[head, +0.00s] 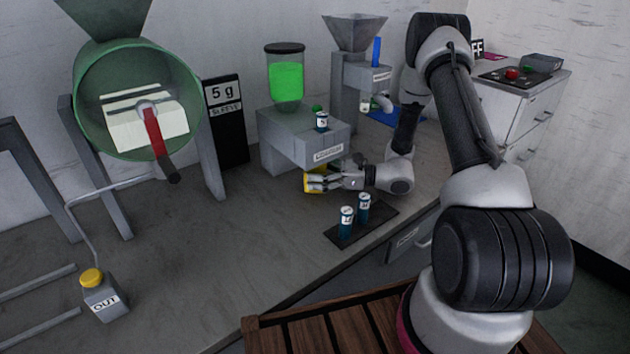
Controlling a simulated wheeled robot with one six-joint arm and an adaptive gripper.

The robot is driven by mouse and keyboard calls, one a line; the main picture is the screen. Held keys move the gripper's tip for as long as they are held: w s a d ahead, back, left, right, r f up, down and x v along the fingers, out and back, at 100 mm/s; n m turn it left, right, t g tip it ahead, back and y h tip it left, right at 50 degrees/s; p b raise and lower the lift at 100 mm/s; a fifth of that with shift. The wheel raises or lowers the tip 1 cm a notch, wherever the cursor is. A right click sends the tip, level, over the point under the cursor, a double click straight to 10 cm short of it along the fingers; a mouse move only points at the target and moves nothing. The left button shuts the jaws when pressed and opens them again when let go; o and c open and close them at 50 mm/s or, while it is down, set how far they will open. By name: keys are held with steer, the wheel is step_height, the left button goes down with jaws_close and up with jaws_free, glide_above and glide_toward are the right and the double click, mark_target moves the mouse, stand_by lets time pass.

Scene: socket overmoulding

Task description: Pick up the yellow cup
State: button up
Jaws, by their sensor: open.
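The yellow cup (314,185) stands on the grey worktop just in front of the grey machine labelled "Coloration". My gripper (322,180) reaches in from the right, low and nearly level, with its fingers at the cup. The fingers and the gripper's body hide part of the cup. My gripper is open, and I cannot tell whether either finger touches the cup.
The coloration machine (290,138) with its green-filled jar (286,80) stands close behind the cup. Two blue-and-white canisters (346,222) (363,208) stand on a dark mat (378,229) in front. The worktop (235,235) to the left is clear.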

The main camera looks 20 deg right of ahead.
steer(key=shift+w+a, duration=0.1)
steer(key=shift+a, duration=0.1)
steer(key=c, duration=1.2)
